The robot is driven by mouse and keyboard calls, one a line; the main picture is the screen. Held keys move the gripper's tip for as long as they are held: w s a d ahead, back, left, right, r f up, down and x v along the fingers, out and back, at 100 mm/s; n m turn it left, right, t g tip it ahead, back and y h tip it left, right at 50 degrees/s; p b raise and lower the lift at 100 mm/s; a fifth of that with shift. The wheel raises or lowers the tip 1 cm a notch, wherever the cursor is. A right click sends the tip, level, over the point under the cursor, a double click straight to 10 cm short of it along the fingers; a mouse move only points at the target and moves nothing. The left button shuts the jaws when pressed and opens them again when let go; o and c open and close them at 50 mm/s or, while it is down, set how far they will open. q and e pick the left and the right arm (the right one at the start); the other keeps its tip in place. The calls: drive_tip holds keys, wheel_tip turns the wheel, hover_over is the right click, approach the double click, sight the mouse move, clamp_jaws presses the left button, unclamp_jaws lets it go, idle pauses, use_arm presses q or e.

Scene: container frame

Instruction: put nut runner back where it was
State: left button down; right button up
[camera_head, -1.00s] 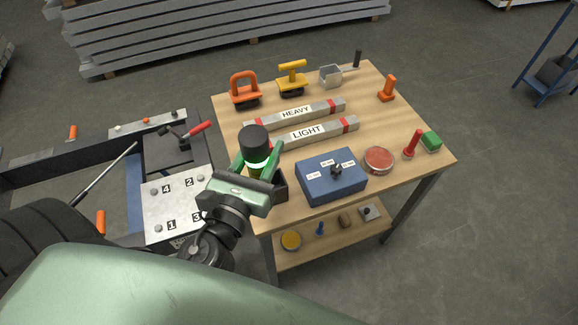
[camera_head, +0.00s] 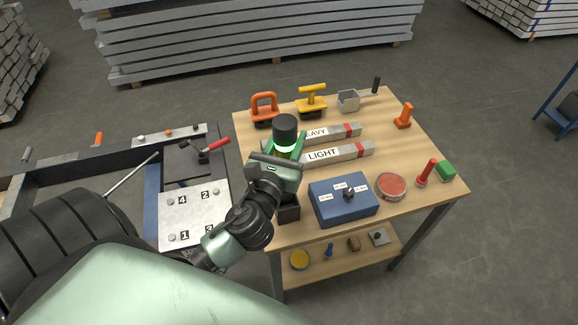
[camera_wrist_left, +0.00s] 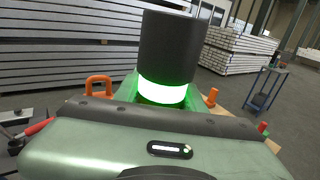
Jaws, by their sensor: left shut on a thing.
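The nut runner (camera_head: 285,128) is a black cylinder with a glowing green ring. It stands upright in my left gripper (camera_head: 287,150), whose green fingers are shut on it. The nut runner also shows large in the left wrist view (camera_wrist_left: 170,48); its lower end is hidden by the gripper. In the head view, the gripper appears over the left part of the workbench (camera_head: 408,200), in front of the bars. A black open box (camera_head: 289,212) stands on the bench just below the gripper in the picture. My right gripper is not in view.
A blue box (camera_head: 343,203) with labels stands right of the black box, with a red round tin (camera_head: 391,186) beside it. The HEAVY bar (camera_head: 345,134) and LIGHT bar (camera_head: 345,153) lie behind. A numbered plate (camera_head: 192,215) is left of the bench.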

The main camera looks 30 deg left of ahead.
use_arm(q)
wheel_tip(320, 180, down, 9)
drive_tip(key=b, duration=0.2)
drive_tip(key=shift+b, duration=0.35)
drive_tip(key=c, duration=0.8)
unclamp_jaws()
drive_tip(key=shift+f, duration=0.15)
drive_tip(key=shift+c, duration=0.2)
drive_tip(key=shift+d, duration=0.1)
